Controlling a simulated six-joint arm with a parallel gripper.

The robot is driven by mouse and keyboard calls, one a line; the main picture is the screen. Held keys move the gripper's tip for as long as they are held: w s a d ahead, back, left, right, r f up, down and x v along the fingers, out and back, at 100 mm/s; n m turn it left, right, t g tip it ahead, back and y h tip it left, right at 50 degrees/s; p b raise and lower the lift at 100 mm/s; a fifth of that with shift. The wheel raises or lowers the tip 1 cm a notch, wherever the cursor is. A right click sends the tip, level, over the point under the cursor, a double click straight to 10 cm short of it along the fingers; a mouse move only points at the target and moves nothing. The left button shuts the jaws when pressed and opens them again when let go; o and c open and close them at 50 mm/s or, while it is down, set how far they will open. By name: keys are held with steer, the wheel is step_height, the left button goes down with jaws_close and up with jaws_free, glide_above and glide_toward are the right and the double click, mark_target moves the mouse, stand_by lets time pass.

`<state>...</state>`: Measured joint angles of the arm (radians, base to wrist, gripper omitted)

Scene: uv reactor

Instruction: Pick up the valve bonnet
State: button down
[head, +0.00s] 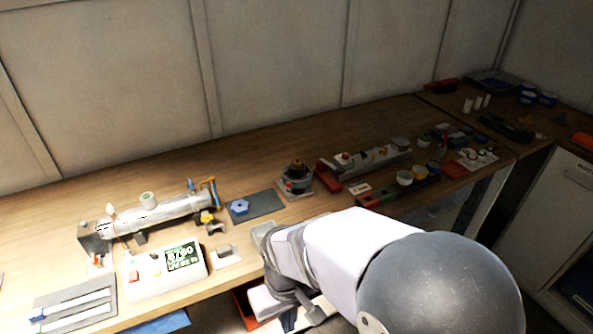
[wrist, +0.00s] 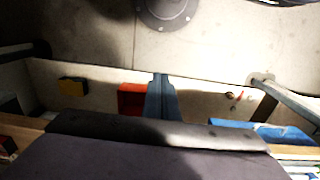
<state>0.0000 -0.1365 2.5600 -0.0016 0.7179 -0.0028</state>
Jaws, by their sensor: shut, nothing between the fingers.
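No part is clearly marked as the valve bonnet. A blue lobed part (head: 239,207) lies on a dark grey mat (head: 262,205) on the bench. To its right a dark, round, stepped fitting with a brass-coloured top (head: 296,172) stands on a small base plate. I cannot tell which of these is the bonnet. My gripper (wrist: 162,80) is shut and empty, pointing down in front of the bench. It is below and to the right of the mat in the head view, well apart from both parts. Neither part shows in the wrist view.
A long cylindrical reactor (head: 165,213) and a white meter with a green display (head: 165,268) stand at the left. Trays, cups and a rail of fittings (head: 370,163) fill the right. A red bin (wrist: 132,98) sits below the bench. Bare wood lies behind the mat.

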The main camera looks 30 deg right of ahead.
steer(key=c, duration=1.6)
jaws_free()
steer(key=shift+o, duration=0.2)
